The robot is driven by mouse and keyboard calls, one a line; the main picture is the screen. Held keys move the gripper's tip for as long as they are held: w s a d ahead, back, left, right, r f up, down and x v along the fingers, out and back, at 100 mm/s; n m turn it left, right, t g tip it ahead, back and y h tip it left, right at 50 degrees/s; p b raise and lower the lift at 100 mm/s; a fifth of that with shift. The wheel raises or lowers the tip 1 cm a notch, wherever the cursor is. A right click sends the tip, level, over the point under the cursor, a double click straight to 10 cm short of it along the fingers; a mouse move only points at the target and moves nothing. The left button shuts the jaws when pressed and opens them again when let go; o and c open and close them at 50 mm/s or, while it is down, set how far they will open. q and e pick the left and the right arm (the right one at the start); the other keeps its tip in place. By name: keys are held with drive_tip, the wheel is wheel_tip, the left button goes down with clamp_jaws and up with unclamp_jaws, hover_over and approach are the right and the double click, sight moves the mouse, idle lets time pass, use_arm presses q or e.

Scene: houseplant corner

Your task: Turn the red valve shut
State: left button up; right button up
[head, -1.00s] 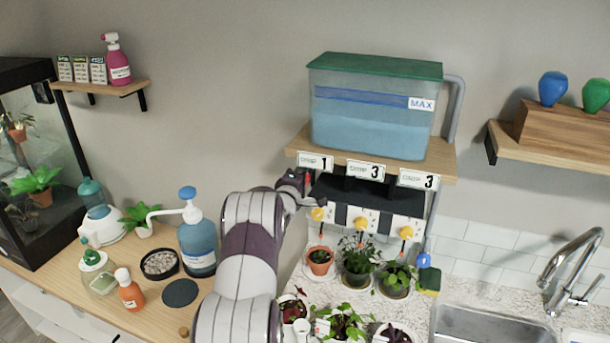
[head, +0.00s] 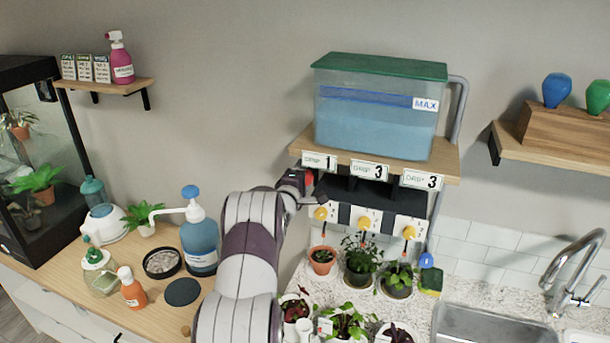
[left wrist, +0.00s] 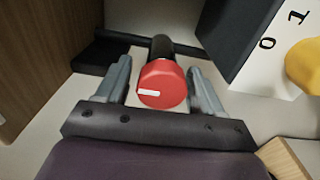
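The red valve (left wrist: 162,85) is a round knob on a dark stem in the left wrist view. Its white mark lies nearly level, on the left part of its face. My left gripper (left wrist: 162,88) is open, with one finger on each side of the knob. A thin gap shows on the left; the right finger is very near the knob, and I cannot tell whether it touches. In the head view my left gripper (head: 304,188) is below the tank shelf's left end, with a bit of red (head: 309,178) showing there. My right gripper is out of view.
A water tank (head: 375,125) stands on the shelf above the gripper. Yellow knobs (head: 321,213) sit close to the right, one beside a 0/1 plate (left wrist: 275,45) in the wrist view. Potted plants (head: 322,260) stand below. A blue pump bottle (head: 199,245) stands left of my arm.

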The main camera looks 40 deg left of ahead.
use_arm(q)
drive_tip(key=shift+s+d+f, duration=0.1)
drive_tip(key=shift+d, duration=0.05)
drive_tip(key=b+v, duration=0.4)
drive_tip(key=v, duration=0.8)
drive_tip(key=shift+s+b, duration=0.25)
drive_tip(key=shift+b, duration=0.05)
drive_tip(key=s+d+f+m+g+h, duration=0.25)
drive_tip(key=d+f+m+g, duration=0.3)
drive_tip(key=d, duration=0.45)
drive_tip(key=s+d+f+m+g+h, duration=0.1)
drive_tip(key=s+d+f+m+g, duration=0.25)
drive_tip(key=d+m, duration=0.5)
drive_tip(key=s+d+f+m+g+h, duration=0.2)
drive_tip(key=s+d+f+m+g, duration=0.2)
drive_tip(key=s+d, duration=0.9)
drive_tip(key=s+m+g, duration=0.2)
drive_tip(key=m, duration=0.2)
drive_tip(key=shift+g, duration=0.4)
